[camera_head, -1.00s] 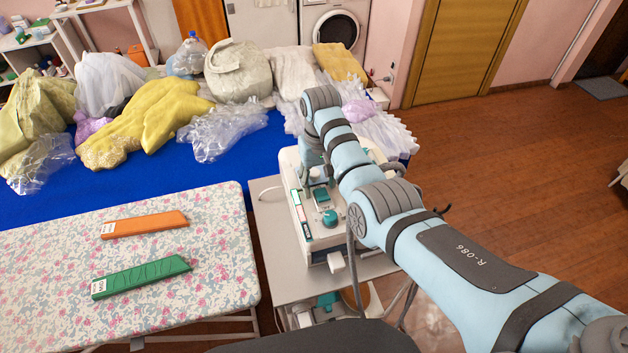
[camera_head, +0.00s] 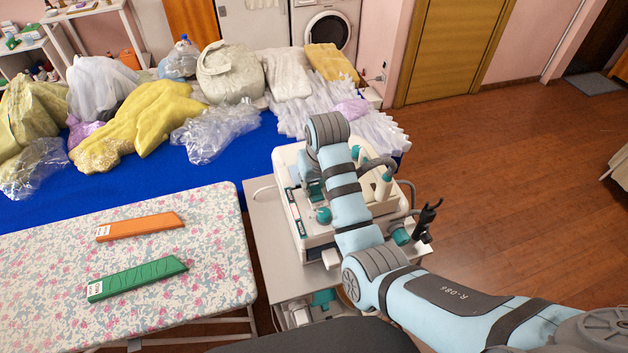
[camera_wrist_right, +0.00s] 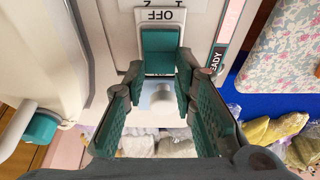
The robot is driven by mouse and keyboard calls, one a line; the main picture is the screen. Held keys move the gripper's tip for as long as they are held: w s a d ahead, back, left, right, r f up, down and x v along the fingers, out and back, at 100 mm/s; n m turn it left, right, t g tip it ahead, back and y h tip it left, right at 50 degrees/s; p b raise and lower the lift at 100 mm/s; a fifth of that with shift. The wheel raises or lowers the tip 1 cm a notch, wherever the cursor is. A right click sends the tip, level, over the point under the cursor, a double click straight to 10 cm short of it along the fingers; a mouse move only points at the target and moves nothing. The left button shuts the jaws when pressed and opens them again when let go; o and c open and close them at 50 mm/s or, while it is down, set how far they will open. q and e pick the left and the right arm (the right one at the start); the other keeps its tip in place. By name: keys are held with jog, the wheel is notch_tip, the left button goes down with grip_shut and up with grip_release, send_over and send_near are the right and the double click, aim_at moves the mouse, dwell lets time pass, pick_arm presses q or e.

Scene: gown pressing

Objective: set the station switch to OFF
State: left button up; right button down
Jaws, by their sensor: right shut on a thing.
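The pressing station (camera_head: 312,237) is a white unit on a grey stand, partly behind my right arm in the head view. Its teal switch (camera_wrist_right: 159,50) shows in the right wrist view, just below an upside-down OFF label (camera_wrist_right: 160,14). The label's side of the switch is clear, but I cannot tell which position it is set to. My right gripper (camera_wrist_right: 160,75) has its two dark green fingers on either side of the switch, shut on it. My left gripper is not in view.
A dark upright fitting (camera_head: 428,220) is at the station's right. The floral board (camera_head: 215,265) holds an orange and a green strip. Bagged garments cover the blue table (camera_head: 235,160).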

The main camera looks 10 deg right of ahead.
jog(key=shift+s+t, duration=0.15)
jog(key=shift+t, duration=0.55)
jog(key=shift+r, duration=0.1)
jog(key=c, duration=1.3)
grip_release()
jog(key=shift+c, duration=0.2)
jog(key=v, duration=0.7)
jog(key=shift+r, duration=0.15)
